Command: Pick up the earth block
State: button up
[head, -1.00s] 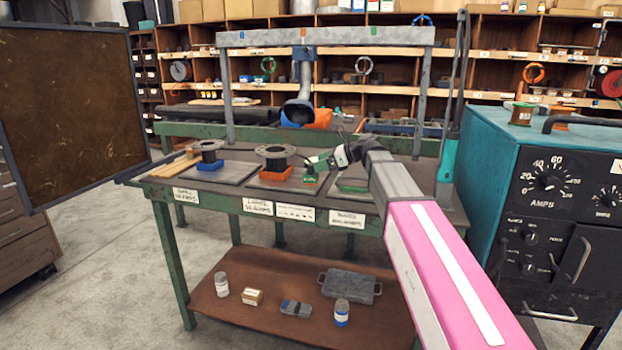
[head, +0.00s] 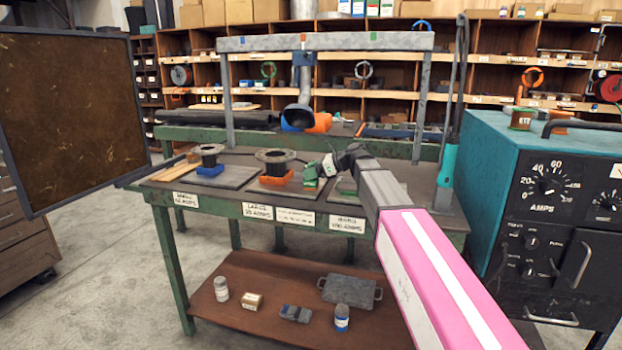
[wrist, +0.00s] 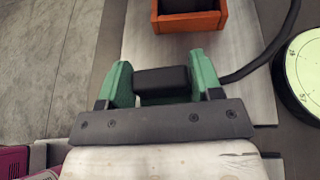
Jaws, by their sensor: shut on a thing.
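My gripper (wrist: 163,85) has green fingers shut on a dark block between them, which I take as the earth block (wrist: 162,79). A black cable runs from beside it to the right. In the head view, my gripper (head: 316,174) is low over the bench's middle, right of the flanged pipe (head: 275,156) on its orange cradle (head: 276,180). That orange cradle also shows ahead of the fingers in the wrist view (wrist: 187,22). Whether the block touches the bench is unclear.
A smaller flanged piece sits on a blue cradle (head: 210,170) at left. A dark extraction hood (head: 298,117) hangs behind the bench (head: 160,190). A teal welding machine (head: 490,150) stands at right. A dark framed screen (head: 70,115) stands at left.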

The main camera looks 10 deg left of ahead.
notch_tip(320, 180, up, 10)
jog(key=shift+r, duration=0.1)
dwell(0.4)
